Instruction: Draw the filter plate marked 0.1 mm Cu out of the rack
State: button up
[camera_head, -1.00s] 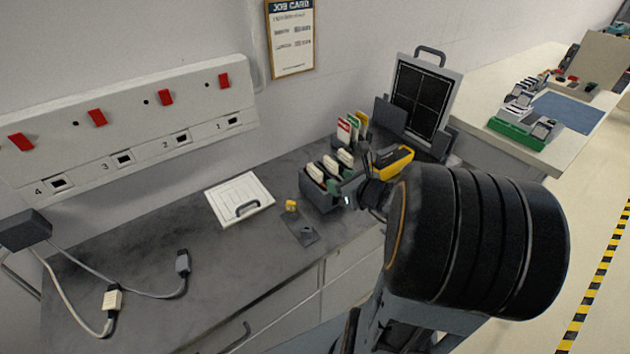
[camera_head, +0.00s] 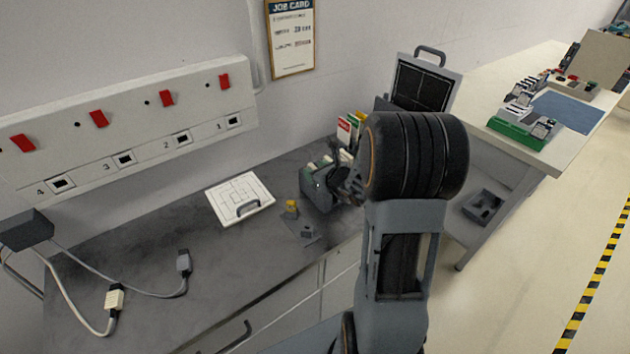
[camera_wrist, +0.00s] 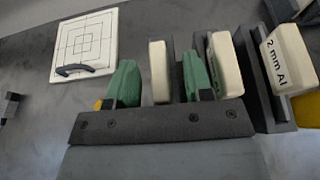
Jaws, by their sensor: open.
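The dark rack (camera_head: 308,201) stands on the grey bench and holds several filter plates with cream grips. My gripper (camera_head: 322,178) is over it and partly hides it. In the wrist view, the green fingers of my gripper (camera_wrist: 160,82) are open, one on each side of a cream grip (camera_wrist: 159,68), with gaps visible beside it. A second cream grip (camera_wrist: 225,62) stands just right of the right finger. Farther right is a plate marked 2 mm Al (camera_wrist: 288,58). No 0.1 mm Cu mark is readable; the face of the grip between my fingers shows no legible text.
A white gridded panel with a handle (camera_head: 235,190) lies left of the rack. A small yellow item (camera_head: 291,205) and a dark block (camera_head: 307,233) sit close in front. Coloured cards (camera_head: 346,130) and a framed dark panel (camera_head: 422,85) stand behind.

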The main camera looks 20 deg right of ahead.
jog(key=shift+w+a+f, duration=0.15)
jog(key=shift+w+f, duration=0.05)
jog(key=shift+w, duration=0.3)
jog(key=shift+c, duration=0.2)
grip_shut()
